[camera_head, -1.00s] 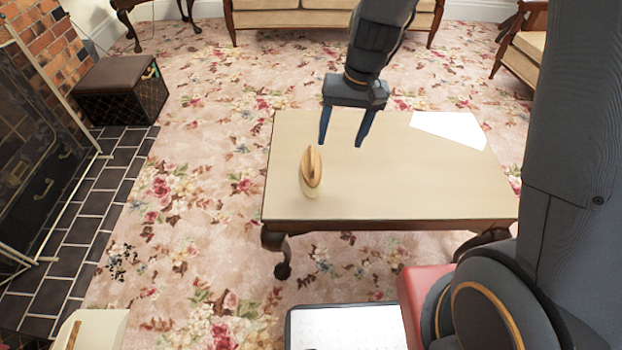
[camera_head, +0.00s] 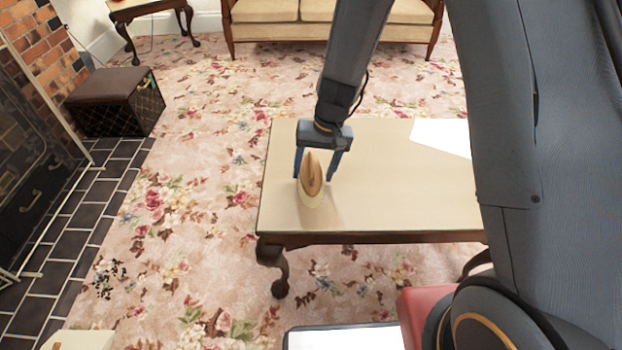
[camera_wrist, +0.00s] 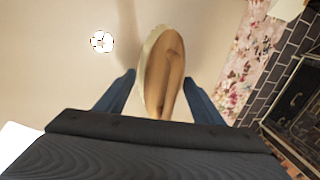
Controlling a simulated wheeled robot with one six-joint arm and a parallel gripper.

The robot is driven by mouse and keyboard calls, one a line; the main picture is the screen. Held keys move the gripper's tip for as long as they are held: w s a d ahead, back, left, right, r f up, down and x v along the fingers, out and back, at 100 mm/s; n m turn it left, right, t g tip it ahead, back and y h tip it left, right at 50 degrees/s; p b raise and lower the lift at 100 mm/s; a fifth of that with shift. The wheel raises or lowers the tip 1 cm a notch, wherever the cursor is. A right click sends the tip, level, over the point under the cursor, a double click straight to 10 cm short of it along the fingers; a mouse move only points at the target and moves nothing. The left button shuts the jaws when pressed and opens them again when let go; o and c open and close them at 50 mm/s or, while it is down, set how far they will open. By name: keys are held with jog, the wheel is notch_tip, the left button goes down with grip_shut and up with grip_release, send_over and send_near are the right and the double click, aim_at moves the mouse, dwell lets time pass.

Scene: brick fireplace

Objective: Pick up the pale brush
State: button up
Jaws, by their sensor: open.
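The pale brush (camera_head: 311,183) has a wooden back and a cream underside. It rests on the coffee table (camera_head: 400,205) near the table's left end. My gripper (camera_head: 315,179) is open, with its blue fingers on either side of the brush in the head view. In the wrist view the brush (camera_wrist: 164,72) lies between the spread fingers of my gripper (camera_wrist: 160,92), and its near end is hidden behind the gripper body. I cannot tell whether a finger touches it.
A white sheet (camera_head: 440,135) lies at the table's back right. A small round white spot (camera_wrist: 102,41) shows on the tabletop in the wrist view. A dark box-shaped stool (camera_head: 115,104) stands by the fireplace at left. The middle of the table is clear.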

jog(key=shift+a+f, duration=0.1)
jog(key=shift+f, duration=0.55)
jog(key=shift+c, duration=0.2)
jog(key=c, duration=0.7)
jog(key=shift+r, duration=0.1)
jog(key=shift+c, duration=0.2)
jog(key=shift+r, duration=0.35)
jog(key=shift+c, duration=0.8)
notch_tip(320, 180, up, 9)
jog(key=shift+r+p, duration=0.1)
jog(key=shift+p, duration=0.85)
jog(key=shift+c, duration=0.6)
